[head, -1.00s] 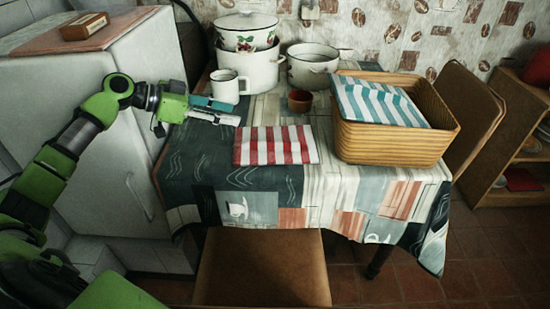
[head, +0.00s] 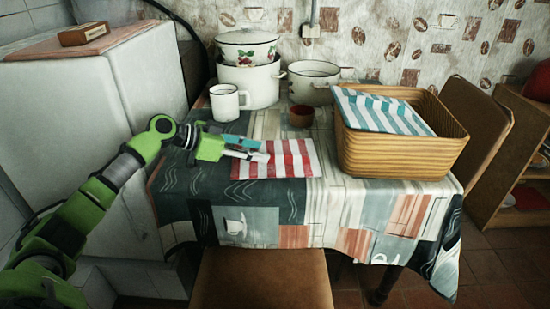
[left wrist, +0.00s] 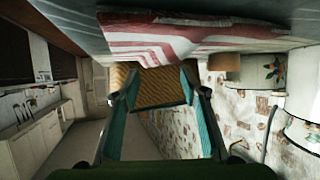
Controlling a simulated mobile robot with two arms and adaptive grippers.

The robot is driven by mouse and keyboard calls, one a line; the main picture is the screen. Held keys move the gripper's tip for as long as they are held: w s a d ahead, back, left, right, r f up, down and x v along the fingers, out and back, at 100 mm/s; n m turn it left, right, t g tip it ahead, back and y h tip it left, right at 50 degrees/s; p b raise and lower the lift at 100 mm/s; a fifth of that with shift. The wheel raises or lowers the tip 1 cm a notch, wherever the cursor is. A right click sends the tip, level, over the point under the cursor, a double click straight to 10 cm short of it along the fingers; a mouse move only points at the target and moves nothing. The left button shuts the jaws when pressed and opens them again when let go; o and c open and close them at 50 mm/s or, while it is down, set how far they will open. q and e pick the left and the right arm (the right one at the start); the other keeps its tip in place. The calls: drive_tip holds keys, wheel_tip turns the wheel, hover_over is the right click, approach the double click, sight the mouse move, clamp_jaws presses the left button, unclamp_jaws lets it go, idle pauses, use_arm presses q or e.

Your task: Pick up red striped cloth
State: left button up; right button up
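The red striped cloth (head: 285,160) lies flat on the table, red and white, left of the basket. It also shows at the top of the left wrist view (left wrist: 165,35), which looks upside down. My left gripper (head: 262,151) is at the cloth's left side, with its fingertips overlapping the cloth's left edge in the head view. In the left wrist view its two fingers (left wrist: 158,85) stand apart, with no cloth visibly between them. I cannot tell whether the fingertips touch the cloth. My right gripper is not in view.
A wicker basket (head: 400,158) with a blue striped cloth (head: 385,112) stands to the right. A brown cup (head: 301,116), a white mug (head: 225,103) and enamel pots (head: 250,82) stand behind. A chair (head: 262,282) is in front of the table.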

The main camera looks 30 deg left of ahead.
sight(276, 154)
use_arm(q)
drive_tip(key=shift+d+x, duration=0.2)
drive_tip(key=shift+x, duration=2.5)
drive_tip(key=shift+s+r, duration=0.1)
drive_tip(key=shift+r, duration=0.05)
clamp_jaws()
